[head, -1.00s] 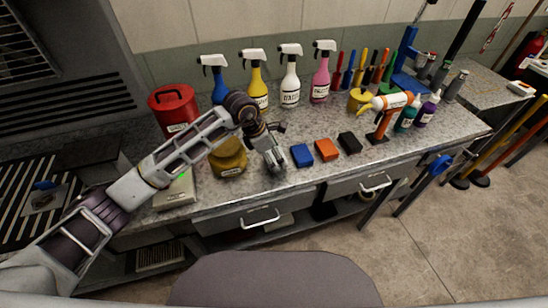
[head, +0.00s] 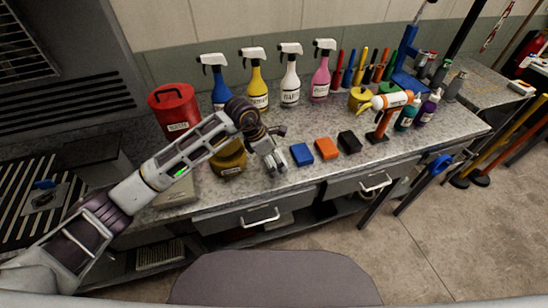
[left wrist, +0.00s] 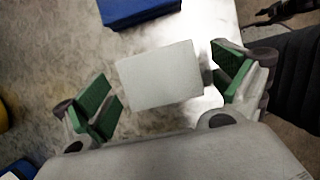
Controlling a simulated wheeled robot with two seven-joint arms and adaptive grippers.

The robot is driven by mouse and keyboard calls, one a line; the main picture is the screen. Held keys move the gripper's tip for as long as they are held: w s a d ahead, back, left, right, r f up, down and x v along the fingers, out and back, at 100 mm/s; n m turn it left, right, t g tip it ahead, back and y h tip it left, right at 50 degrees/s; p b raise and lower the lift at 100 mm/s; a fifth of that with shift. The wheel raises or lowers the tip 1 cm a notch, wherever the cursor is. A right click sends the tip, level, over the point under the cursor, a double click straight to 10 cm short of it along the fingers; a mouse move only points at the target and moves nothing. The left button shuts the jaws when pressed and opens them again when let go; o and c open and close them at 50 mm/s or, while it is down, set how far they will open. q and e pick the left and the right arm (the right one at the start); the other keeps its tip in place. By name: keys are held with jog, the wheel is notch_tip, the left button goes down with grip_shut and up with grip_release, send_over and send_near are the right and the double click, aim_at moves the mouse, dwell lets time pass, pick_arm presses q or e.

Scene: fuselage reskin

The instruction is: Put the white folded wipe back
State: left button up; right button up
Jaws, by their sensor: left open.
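The white folded wipe (left wrist: 160,75) is a small pale rectangle in the left wrist view. It shows between the green-padded fingers of my left gripper (left wrist: 165,84), which are open, with a gap on the left side and the right finger close to its edge. I cannot tell how high the gripper is above it. In the head view my left gripper (head: 274,164) points down over the front of the worktop, left of the blue block (head: 301,154). The wipe is hidden there by the gripper. My right gripper is not in view.
The worktop (head: 215,200) holds an orange block (head: 327,148) and a black block (head: 349,142) in a row with the blue one. A yellow container (head: 229,160) stands close left of the gripper. A red can (head: 175,108) and several spray bottles stand behind.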

pick_arm(q)
jog(key=shift+r, duration=0.15)
jog(key=v, duration=1.2)
jog(key=shift+b, duration=0.4)
dwell(0.7)
dwell(0.5)
